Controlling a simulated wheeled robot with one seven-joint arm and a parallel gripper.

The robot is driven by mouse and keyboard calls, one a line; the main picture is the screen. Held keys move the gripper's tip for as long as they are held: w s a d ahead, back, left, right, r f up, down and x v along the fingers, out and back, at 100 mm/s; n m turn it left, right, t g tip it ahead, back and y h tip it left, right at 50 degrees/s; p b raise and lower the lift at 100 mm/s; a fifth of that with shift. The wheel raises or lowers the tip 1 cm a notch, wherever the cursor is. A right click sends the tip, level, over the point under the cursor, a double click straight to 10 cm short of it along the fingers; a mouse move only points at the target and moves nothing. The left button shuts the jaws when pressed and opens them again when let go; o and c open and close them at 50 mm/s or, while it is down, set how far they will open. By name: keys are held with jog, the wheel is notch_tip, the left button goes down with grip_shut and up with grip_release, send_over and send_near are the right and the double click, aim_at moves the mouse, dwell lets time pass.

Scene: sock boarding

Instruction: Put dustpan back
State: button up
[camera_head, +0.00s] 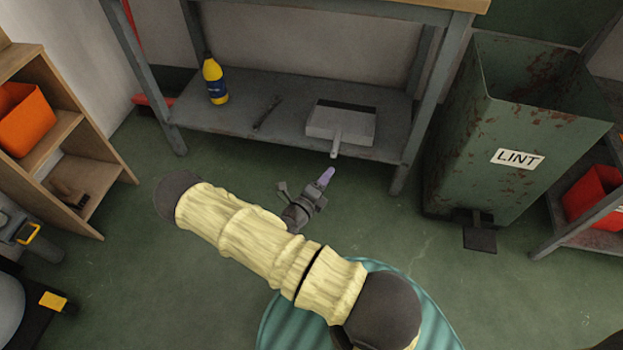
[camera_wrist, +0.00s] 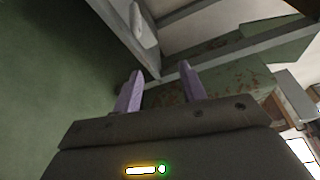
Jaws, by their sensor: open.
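The grey dustpan (camera_head: 341,122) lies on the lower shelf (camera_head: 245,130) of the workbench. Its pale handle (camera_head: 336,148) points toward me and reaches the shelf's front edge. My gripper (camera_head: 323,180) is in front of and below that edge, apart from the handle. In the wrist view its two purple fingers (camera_wrist: 160,72) are spread with nothing between them. A pale rounded piece (camera_wrist: 143,28) at the top of the wrist view looks like the dustpan handle, but I cannot be sure.
A rusty green LINT bin (camera_head: 500,150) with a pedal stands right. A wooden shelf unit (camera_head: 95,150) is left. The floor (camera_head: 150,230) between is clear.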

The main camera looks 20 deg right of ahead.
jog(key=s+r+m+g+y, duration=0.2)
jog(key=s+r+m+g, duration=0.4)
jog(key=m, duration=0.6)
jog(key=s+r+m+g+y, duration=0.3)
jog(key=s+m+g, duration=0.4)
jog(key=m, duration=0.4)
jog(key=a+r+m+t+y, duration=0.5)
jog(key=a+r+m+y, duration=0.4)
jog(key=r+m, duration=0.5)
jog(key=a+m, duration=0.1)
jog(key=m, duration=0.2)
jog(key=shift+s+m, duration=0.3)
jog(key=shift+m, duration=0.1)
notch_tip(320, 180, up, 14)
jog(key=p, duration=1.4)
